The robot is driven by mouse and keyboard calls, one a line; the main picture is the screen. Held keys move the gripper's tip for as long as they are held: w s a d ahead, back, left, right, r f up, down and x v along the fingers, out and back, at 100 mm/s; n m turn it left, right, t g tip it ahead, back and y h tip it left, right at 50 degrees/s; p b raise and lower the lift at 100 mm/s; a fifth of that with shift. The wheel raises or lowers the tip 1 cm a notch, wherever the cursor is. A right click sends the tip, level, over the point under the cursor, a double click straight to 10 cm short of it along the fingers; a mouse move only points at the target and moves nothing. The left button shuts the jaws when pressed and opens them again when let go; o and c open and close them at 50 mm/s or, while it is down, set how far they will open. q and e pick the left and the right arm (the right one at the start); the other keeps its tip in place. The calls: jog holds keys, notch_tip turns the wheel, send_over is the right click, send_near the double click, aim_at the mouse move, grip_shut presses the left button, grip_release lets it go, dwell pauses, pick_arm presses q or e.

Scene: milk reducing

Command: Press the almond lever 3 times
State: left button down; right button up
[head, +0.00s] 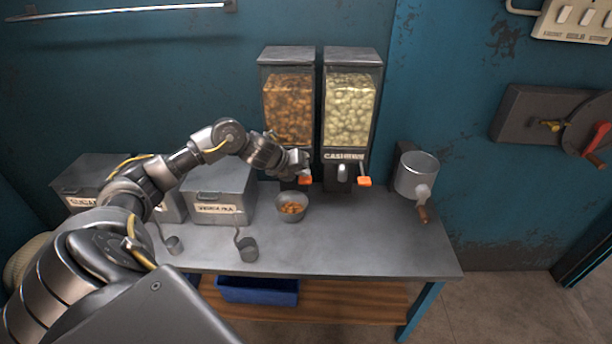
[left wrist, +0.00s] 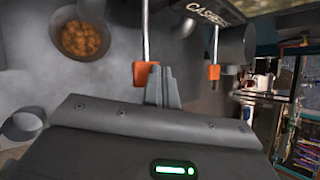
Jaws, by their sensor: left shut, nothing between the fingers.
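The almond dispenser (head: 287,108) stands at the back of the table, full of brown nuts. Its lever has an orange tip (head: 305,180), which also shows in the left wrist view (left wrist: 146,73). My left gripper (head: 300,166) is shut and empty, with its fingers (left wrist: 162,88) right by the orange tip; I cannot tell whether they touch. A metal bowl (head: 291,207) with some almonds in it sits below and in front of the dispenser; it also shows in the wrist view (left wrist: 82,38). My right gripper is not in view.
The cashew dispenser (head: 350,110) stands close on the right, with its own orange-tipped lever (head: 364,182). Lidded metal bins (head: 219,190) and small scoops (head: 246,249) are on the left. A cranked metal grinder (head: 416,177) is at the right. The front right tabletop (head: 370,240) is clear.

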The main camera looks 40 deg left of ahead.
pick_arm(q)
jog(key=shift+r, duration=0.35)
jog(key=shift+r, duration=0.1)
notch_tip(320, 180, up, 5)
jog(key=p, duration=0.4)
dwell(2.5)
